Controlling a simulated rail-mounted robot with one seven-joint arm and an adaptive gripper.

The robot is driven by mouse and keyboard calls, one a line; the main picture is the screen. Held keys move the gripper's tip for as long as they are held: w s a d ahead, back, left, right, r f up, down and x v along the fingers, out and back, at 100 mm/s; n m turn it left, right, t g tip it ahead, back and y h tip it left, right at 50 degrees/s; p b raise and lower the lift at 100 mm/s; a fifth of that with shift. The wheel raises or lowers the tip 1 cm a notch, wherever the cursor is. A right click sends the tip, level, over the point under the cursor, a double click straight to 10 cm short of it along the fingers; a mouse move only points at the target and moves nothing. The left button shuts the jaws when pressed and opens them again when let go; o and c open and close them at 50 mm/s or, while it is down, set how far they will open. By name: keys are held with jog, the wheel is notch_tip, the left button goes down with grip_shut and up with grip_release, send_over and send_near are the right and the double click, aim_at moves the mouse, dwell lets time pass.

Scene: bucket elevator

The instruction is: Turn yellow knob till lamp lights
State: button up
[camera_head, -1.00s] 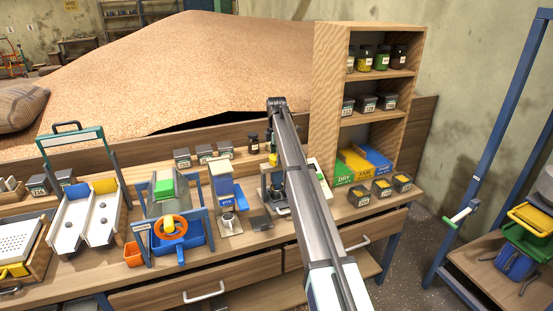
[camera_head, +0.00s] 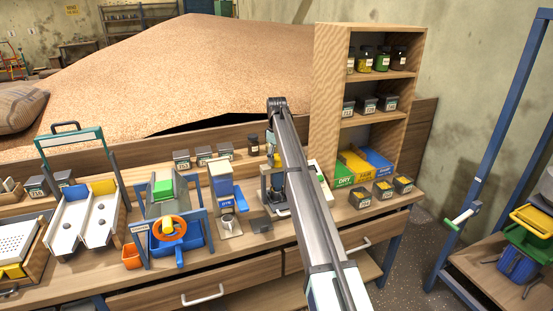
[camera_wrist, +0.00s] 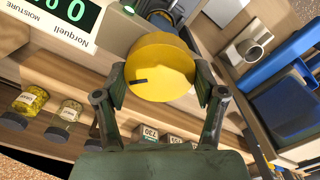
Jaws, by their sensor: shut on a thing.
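The yellow knob (camera_wrist: 160,68) is round, with a short dark mark on its face, in the middle of the wrist view. My gripper (camera_wrist: 161,82) is shut on it, one finger pad at each side. Beside the knob at the upper left is the moisture meter (camera_wrist: 105,22), with a green-digit display (camera_wrist: 75,12) showing zeros. In the head view a small yellow part, likely the knob (camera_head: 273,160), shows just left of my arm, which covers much of the meter.
Left of the meter on the bench stand a blue-and-white device (camera_head: 222,190) and a device with an orange wheel (camera_head: 169,228). A wooden shelf (camera_head: 328,110) rises at the right. Jars (camera_wrist: 70,110) and small labelled boxes stand near the knob in the wrist view.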

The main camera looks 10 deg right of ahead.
aim_at(277, 158)
jog(key=shift+s+f+m, duration=0.1)
jog(key=shift+f+m, duration=0.1)
jog(key=shift+m, duration=0.8)
jog(key=o, duration=1.1)
jog(key=shift+o, duration=0.2)
jog(key=shift+r, duration=0.1)
jog(key=shift+r, duration=0.5)
notch_tip(277, 158, up, 11)
